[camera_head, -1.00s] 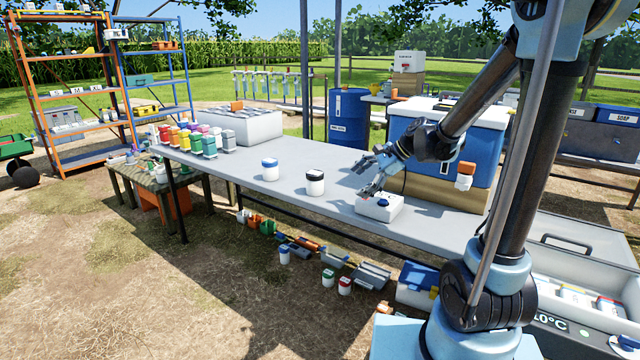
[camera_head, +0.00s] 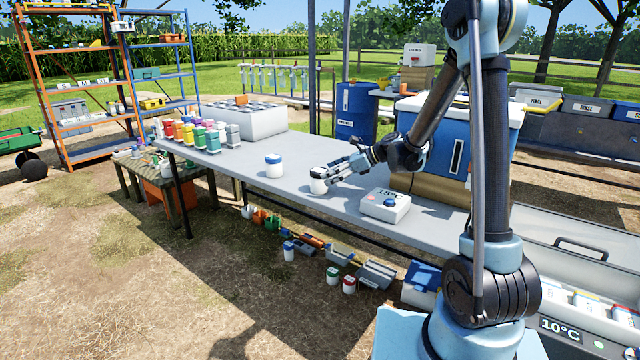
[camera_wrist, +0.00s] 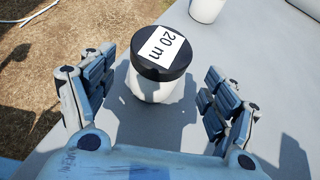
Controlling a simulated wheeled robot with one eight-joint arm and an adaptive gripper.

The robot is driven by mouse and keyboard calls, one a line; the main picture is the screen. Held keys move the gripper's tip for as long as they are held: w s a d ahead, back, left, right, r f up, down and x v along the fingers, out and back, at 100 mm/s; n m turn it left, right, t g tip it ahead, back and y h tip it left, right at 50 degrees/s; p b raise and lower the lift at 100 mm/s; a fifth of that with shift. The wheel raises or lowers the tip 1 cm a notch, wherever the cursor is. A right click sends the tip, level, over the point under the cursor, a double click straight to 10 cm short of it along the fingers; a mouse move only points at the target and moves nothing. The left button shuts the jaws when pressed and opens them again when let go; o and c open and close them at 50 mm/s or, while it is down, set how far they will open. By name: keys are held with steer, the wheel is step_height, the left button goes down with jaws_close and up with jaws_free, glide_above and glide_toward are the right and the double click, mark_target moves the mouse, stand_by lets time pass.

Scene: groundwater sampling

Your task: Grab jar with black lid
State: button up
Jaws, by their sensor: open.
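The jar with the black lid (camera_wrist: 153,82) stands upright on the grey table in the wrist view. Its white body shows below the lid, and a white label on the lid reads "20 m". My gripper (camera_wrist: 160,100) is open, with one finger to the left of the jar and one to the right, both apart from it. In the head view my gripper (camera_head: 327,172) is at the jar (camera_head: 318,186), and its fingers cover the lid there.
A white jar with a blue lid (camera_head: 273,166) stands to the left on the table (camera_head: 245,165). A white box reading "15°C" (camera_head: 386,205) sits to the right. Several coloured bottles (camera_head: 195,134) and a large grey case (camera_head: 245,118) are at the far left end.

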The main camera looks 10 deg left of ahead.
mark_target(319, 179)
steer(key=shift+x, duration=2.7)
steer(key=shift+s+d+f, duration=0.1)
steer(key=shift+f, duration=0.05)
steer(key=shift+c, duration=0.2)
steer(key=c, duration=1.3)
